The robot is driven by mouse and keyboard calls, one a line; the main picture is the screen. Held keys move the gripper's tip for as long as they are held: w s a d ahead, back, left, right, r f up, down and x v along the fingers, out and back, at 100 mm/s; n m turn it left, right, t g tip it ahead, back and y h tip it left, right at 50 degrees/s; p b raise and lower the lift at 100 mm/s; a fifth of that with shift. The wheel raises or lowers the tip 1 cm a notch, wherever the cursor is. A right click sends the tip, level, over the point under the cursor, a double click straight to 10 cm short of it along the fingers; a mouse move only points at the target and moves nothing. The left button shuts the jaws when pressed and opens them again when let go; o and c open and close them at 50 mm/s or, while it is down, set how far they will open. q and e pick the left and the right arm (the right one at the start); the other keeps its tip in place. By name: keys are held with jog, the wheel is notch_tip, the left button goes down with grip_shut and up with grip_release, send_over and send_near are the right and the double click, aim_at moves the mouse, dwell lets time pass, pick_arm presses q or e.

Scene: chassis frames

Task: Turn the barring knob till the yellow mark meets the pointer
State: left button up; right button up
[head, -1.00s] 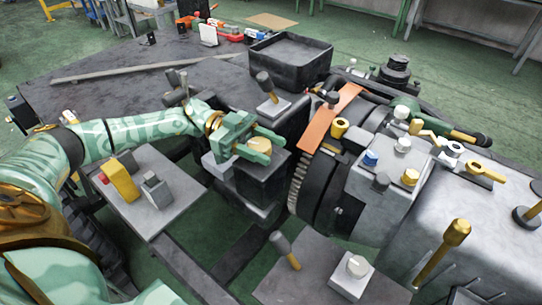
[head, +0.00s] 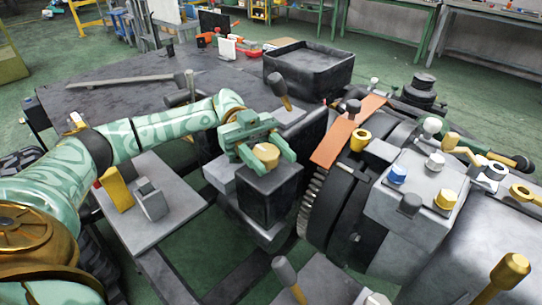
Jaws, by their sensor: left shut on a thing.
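The barring knob (head: 266,153) is a round tan-gold knob on top of a dark block (head: 270,192) beside the toothed wheel (head: 310,202). My left gripper (head: 264,156), green, comes in from the left and is shut on the knob, one finger on each side of it. The fingers hide part of the knob's side. I cannot make out the yellow mark or the pointer at this size. My right gripper is not in view.
The engine with an orange strip (head: 346,131) stands close on the right. A black tray (head: 309,66) is behind. A grey plate (head: 160,215) with a yellow block (head: 117,189) lies at the left. A dark-handled tool (head: 281,90) stands behind the gripper.

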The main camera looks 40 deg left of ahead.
aim_at(271, 156)
pick_arm(q)
jog(key=o, duration=1)
jog(key=shift+d, duration=0.1)
notch_tip(271, 156, up, 3)
jog(key=shift+p, duration=0.6)
jog(key=shift+s+d+r+p, duration=1.3)
jog(key=shift+s+r, duration=0.35)
jog(key=shift+s, duration=0.35)
jog(key=shift+s+d+r+p, duration=1.05)
jog(key=shift+s+r+p, duration=0.55)
jog(key=shift+s, duration=0.4)
jog(key=shift+s+d+r+p, duration=1.25)
jog(key=shift+s+r, duration=0.5)
jog(key=shift+s, duration=0.25)
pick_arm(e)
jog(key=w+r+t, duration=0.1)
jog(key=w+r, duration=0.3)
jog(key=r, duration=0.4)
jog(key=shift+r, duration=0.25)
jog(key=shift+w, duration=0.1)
